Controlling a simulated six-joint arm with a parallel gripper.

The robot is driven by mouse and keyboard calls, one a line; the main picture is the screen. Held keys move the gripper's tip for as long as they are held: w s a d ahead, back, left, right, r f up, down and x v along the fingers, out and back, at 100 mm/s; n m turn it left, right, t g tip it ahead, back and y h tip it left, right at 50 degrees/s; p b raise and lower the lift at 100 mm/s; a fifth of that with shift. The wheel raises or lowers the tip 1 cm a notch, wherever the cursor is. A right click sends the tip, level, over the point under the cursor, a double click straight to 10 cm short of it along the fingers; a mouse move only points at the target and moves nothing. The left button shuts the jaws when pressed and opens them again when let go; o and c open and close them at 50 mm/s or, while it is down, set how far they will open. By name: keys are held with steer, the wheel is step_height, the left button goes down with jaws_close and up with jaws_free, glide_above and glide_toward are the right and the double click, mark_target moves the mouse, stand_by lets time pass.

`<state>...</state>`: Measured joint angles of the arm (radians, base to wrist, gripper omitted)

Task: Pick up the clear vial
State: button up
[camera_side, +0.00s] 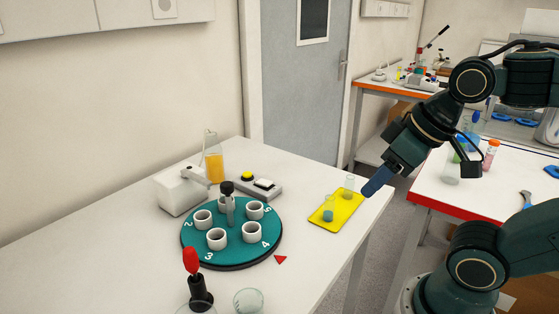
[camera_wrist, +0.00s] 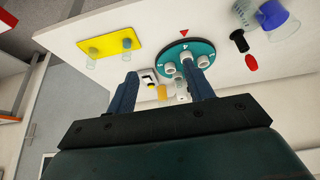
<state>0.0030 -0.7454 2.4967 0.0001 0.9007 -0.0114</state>
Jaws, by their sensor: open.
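A small clear vial (camera_side: 349,183) stands at the far end of a yellow mat (camera_side: 322,222). A second small vial (camera_side: 328,215), with a teal-green tint, stands nearer the camera on the mat. My gripper (camera_side: 376,182) is above and to the right of the mat in the side view, apart from the vials. In the wrist view its fingers (camera_wrist: 159,72) are apart with nothing held between them.
A teal carousel (camera_side: 208,248) with several white cups stands left of the mat. A flask of orange liquid (camera_side: 214,166), a white device (camera_side: 180,192) and a red-topped dropper (camera_side: 192,262) are also on the table. Bare tabletop lies between carousel and mat.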

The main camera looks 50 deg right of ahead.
steer(key=n+g, duration=0.6)
steer(key=n, duration=1)
glide_above(351, 177)
step_height(351, 177, down, 6)
steer(key=shift+w+a+f, duration=0.1)
steer(key=shift+a+f, duration=0.05)
steer(key=shift+f, duration=4.2)
steer(key=shift+f, duration=0.15)
steer(key=shift+f, duration=2.5)
